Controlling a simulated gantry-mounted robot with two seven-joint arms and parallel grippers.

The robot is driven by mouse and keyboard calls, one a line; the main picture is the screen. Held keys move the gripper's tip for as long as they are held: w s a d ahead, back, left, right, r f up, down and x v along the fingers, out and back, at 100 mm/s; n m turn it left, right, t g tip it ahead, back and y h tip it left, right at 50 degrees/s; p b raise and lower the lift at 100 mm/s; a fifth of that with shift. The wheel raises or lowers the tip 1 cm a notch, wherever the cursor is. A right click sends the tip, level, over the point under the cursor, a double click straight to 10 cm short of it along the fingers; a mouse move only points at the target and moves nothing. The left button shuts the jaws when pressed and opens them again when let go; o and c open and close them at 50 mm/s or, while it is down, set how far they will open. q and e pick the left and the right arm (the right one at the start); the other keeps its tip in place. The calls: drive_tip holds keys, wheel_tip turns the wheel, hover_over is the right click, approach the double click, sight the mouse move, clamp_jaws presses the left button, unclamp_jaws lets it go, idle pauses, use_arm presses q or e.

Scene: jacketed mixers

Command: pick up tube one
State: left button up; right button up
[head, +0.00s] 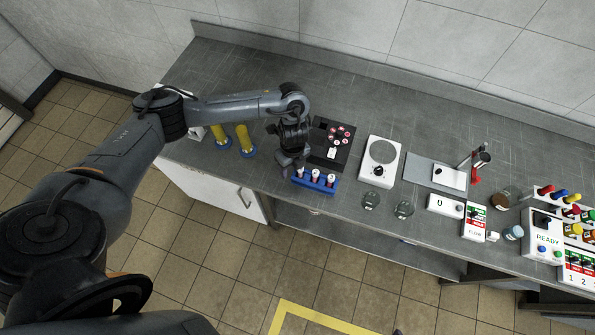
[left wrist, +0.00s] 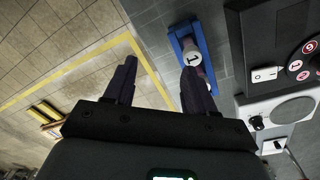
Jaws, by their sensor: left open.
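A blue rack (head: 316,186) holds several white-capped tubes near the counter's front edge in the head view. In the left wrist view the blue rack (left wrist: 175,45) stands beyond the fingers. A tube cap marked 1 (left wrist: 194,57) shows there, partly covered at its lower side by the right-hand finger. I cannot tell for certain which tube in the head view it is. My left gripper (head: 287,168) hangs at the rack's left end, pointing down. In the left wrist view its two fingers (left wrist: 157,82) are apart with nothing between them. My right gripper is not in view.
A black device (head: 332,143) with several red-and-white round tops stands behind the rack. A white hotplate (head: 380,160) is to the right, with two glass dishes (head: 388,204) in front. Two yellow cylinders (head: 234,138) stand left of my gripper. The counter's front edge is close to the rack.

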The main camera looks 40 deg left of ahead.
use_arm(q)
drive_tip(key=w, duration=0.1)
drive_tip(key=w+r, duration=0.1)
drive_tip(key=w, duration=0.1)
drive_tip(key=shift+a+r+t+b, duration=0.1)
drive_tip(key=shift+r+t+b, duration=0.2)
drive_tip(key=b, duration=0.2)
hover_over(300, 173)
drive_tip(key=a, duration=0.1)
wheel_tip(300, 173, down, 4)
drive_tip(key=shift+w+f, duration=0.1)
drive_tip(key=shift+f+b, duration=0.3)
drive_tip(key=shift+f, duration=0.2)
drive_tip(key=f, duration=0.1)
drive_tip(key=f+b, duration=0.1)
drive_tip(key=f, duration=0.1)
drive_tip(key=shift+w+d, duration=0.2)
drive_tip(key=shift+w, duration=0.05)
drive_tip(key=shift+f, duration=0.8)
clamp_jaws()
